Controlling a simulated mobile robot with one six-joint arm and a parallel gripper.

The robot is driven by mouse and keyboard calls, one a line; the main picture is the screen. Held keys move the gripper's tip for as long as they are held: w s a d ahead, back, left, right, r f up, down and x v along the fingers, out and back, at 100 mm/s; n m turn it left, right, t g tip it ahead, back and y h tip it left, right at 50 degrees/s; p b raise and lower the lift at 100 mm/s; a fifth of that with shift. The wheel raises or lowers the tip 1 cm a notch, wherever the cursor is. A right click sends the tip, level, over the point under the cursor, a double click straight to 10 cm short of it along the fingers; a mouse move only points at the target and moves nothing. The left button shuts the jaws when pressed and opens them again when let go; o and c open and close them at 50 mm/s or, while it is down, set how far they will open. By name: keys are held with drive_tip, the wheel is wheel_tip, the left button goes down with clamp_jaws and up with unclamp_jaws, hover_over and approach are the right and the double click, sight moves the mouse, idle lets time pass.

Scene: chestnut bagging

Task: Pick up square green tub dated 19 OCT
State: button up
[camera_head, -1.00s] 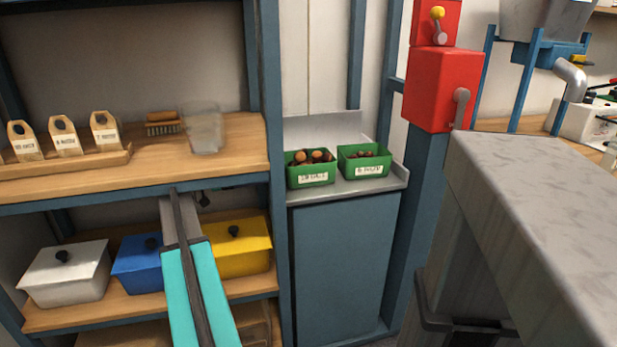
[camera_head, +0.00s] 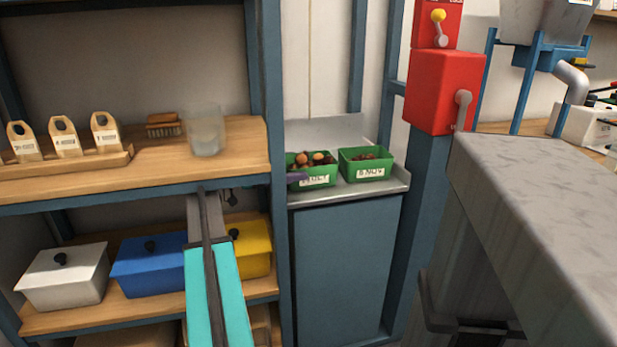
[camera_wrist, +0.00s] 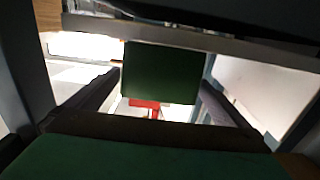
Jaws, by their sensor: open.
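Two green tubs with brown chestnuts stand side by side on a grey ledge (camera_head: 375,190). The left green tub (camera_head: 318,172) has a white label that is partly hidden and hard to read. The right green tub (camera_head: 365,165) has a label reading 6 NOV. A purplish finger of my gripper (camera_head: 297,178) shows at the left tub's front left; the rest of the gripper is hidden behind the shelf post. In the wrist view a green tub (camera_wrist: 160,65) lies between the spread fingers of my open gripper (camera_wrist: 161,85). I cannot tell whether they touch it.
The blue shelf post (camera_head: 272,120) stands just left of the tubs. A clear glass (camera_head: 205,130), brush (camera_head: 163,125) and several tagged bags are on the upper shelf. Lidded boxes fill the shelf below. A red box (camera_head: 443,90) on a post stands to the right.

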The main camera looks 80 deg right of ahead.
sight(309, 165)
drive_tip(key=shift+s+d, duration=0.15)
drive_tip(key=shift+s, duration=0.1)
drive_tip(key=shift+s, duration=0.1)
drive_tip(key=shift+f+b+x, duration=0.2)
drive_tip(key=shift+b+x, duration=0.6)
drive_tip(key=shift+x, duration=1.75)
drive_tip(key=c, duration=1.3)
